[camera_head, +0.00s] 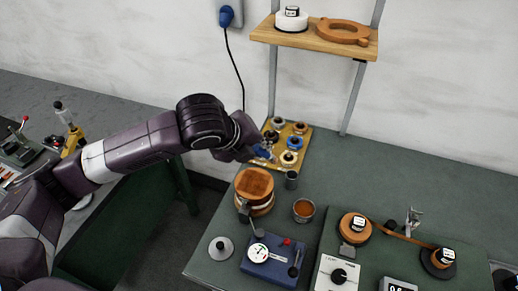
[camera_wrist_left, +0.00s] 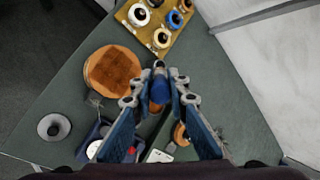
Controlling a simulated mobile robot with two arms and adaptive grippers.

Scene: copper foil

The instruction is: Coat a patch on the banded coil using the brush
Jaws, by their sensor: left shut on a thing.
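My left gripper (camera_head: 262,153) is above the bench, between the round copper-coloured block and the coil board. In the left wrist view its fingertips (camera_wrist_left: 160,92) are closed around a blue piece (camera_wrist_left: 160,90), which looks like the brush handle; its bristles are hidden. A large round copper-brown coil (camera_head: 255,184) with a pale band round its side stands on the bench below the gripper; it also shows in the left wrist view (camera_wrist_left: 112,70). It may be the banded coil. A cup of orange-brown liquid (camera_head: 304,209) stands to its right. My right gripper is not in view.
A board (camera_head: 296,160) with several small coils lies behind. A blue device (camera_head: 270,262), a grey cone (camera_head: 221,248) and two spools joined by a copper strip (camera_head: 403,238) are in front. A shelf (camera_head: 315,40) is above.

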